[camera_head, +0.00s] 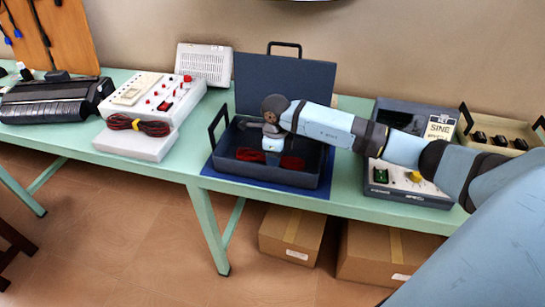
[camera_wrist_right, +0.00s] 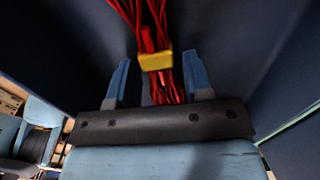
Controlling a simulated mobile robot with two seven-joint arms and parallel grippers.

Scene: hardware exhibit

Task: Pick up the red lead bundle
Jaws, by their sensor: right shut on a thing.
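The red lead bundle (camera_head: 291,163) lies low inside the open dark case (camera_head: 228,170), showing on both sides of my right gripper (camera_head: 272,154). In the right wrist view the red leads (camera_wrist_right: 165,25) pass through a yellow band (camera_wrist_right: 155,61). The two blue fingers of my right gripper (camera_wrist_right: 157,66) stand on either side of the bundle near the band, shut on it. Whether the bundle touches the case floor cannot be told. My left gripper is not in view.
The case walls surround my gripper, and its raised lid (camera_head: 285,85) stands behind. A white panel box (camera_head: 150,95) with another red-and-black lead coil (camera_head: 138,124) is to the left. An instrument case (camera_head: 405,190) and a tray (camera_head: 500,130) are to the right on the green table (camera_head: 345,190).

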